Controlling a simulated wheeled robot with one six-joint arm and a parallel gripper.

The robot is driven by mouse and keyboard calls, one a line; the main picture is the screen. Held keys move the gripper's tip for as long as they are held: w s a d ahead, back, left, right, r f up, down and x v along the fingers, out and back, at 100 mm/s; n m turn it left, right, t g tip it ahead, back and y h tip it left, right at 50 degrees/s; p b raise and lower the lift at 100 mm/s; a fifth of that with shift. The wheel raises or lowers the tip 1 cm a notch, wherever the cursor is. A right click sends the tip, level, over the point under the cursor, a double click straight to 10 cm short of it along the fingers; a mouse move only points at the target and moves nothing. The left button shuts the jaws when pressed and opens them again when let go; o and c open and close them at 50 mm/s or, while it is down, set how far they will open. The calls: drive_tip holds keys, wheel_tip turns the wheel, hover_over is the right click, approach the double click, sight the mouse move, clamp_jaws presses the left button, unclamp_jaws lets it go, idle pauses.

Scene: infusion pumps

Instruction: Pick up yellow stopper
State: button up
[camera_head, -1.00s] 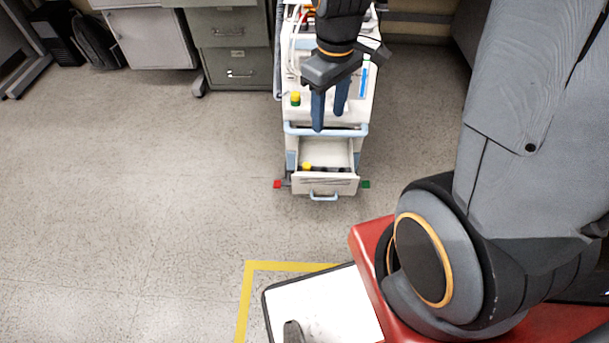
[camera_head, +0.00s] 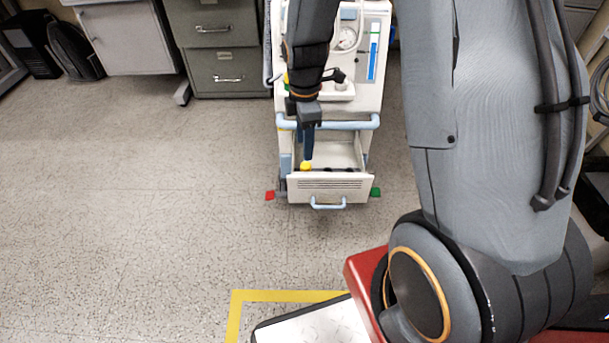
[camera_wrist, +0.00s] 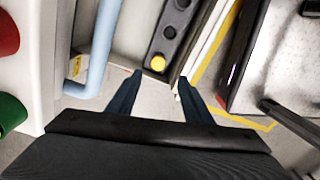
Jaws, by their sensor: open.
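The yellow stopper (camera_head: 306,166) sits at the left end of a dark strip inside the open drawer (camera_head: 328,187) of the white cart. In the wrist view the yellow stopper (camera_wrist: 158,63) is in the end place of the dark holder (camera_wrist: 170,38), with empty round holes beside it. My gripper (camera_head: 307,160) points down into the drawer, right above the stopper. In the wrist view my gripper (camera_wrist: 159,75) is open, with one finger on each side of the stopper's line. Nothing is between the fingers. Whether the fingertips touch the stopper cannot be told.
A light blue rail (camera_head: 345,124) crosses the cart above the drawer and runs close to my gripper in the wrist view (camera_wrist: 98,60). The floor to the left is clear.

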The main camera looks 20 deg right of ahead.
sight(306, 165)
drive_tip(key=f+b, duration=0.1)
drive_tip(key=f, duration=0.3)
drive_tip(key=f+b, duration=0.2)
drive_tip(key=f, duration=0.2)
drive_tip(key=shift+w+d+f, duration=0.1)
drive_tip(key=shift+w+d, duration=0.1)
drive_tip(key=shift+c, duration=0.3)
clamp_jaws()
wheel_tip(306, 165, up, 10)
drive_tip(key=p, duration=0.3)
